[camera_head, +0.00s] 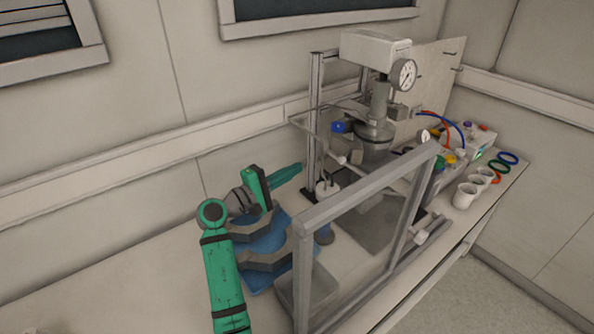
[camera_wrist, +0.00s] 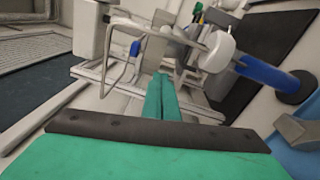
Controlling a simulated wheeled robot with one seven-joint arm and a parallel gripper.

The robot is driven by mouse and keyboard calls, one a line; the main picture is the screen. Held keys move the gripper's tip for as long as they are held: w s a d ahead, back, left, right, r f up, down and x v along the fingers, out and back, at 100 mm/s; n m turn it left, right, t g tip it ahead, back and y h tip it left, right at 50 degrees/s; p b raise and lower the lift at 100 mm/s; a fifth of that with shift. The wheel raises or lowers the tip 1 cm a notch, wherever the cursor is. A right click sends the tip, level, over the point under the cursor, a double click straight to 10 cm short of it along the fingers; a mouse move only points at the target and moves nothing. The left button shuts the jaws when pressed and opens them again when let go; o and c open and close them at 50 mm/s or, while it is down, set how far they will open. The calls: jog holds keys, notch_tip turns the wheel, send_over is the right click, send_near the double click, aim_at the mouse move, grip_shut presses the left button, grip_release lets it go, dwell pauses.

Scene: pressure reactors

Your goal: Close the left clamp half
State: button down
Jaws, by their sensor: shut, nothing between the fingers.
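The reactor (camera_head: 375,133) stands under its grey head at the back of the bench, with a round pressure gauge (camera_head: 404,74). Two dark grey curved pieces that look like clamp halves, one farther back (camera_head: 257,224) and one nearer (camera_head: 284,259), lie on blue mats at the left. I cannot tell for sure which piece is the left clamp half, or whether one is on the reactor. My gripper (camera_head: 297,169) is shut and empty, left of the reactor's upright frame and apart from the reactor. Its green fingers (camera_wrist: 161,98) are together in the wrist view and point toward metal rods.
White cups (camera_head: 465,195), hoses and coloured rings (camera_head: 508,158) are at the right. In the wrist view, a bent metal rod (camera_wrist: 125,78) and a blue cylinder (camera_wrist: 265,74) are close ahead.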

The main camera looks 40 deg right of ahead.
jog(key=shift+s+d+r, duration=0.2)
jog(key=shift+s+d, duration=0.4)
jog(key=shift+d, duration=0.95)
jog(key=shift+s+d+r, duration=0.15)
jog(key=shift+s+d, duration=0.45)
jog(key=shift+d, duration=1)
jog(key=shift+s+d+r, duration=0.2)
jog(key=shift+s+d, duration=0.4)
jog(key=shift+d, duration=0.95)
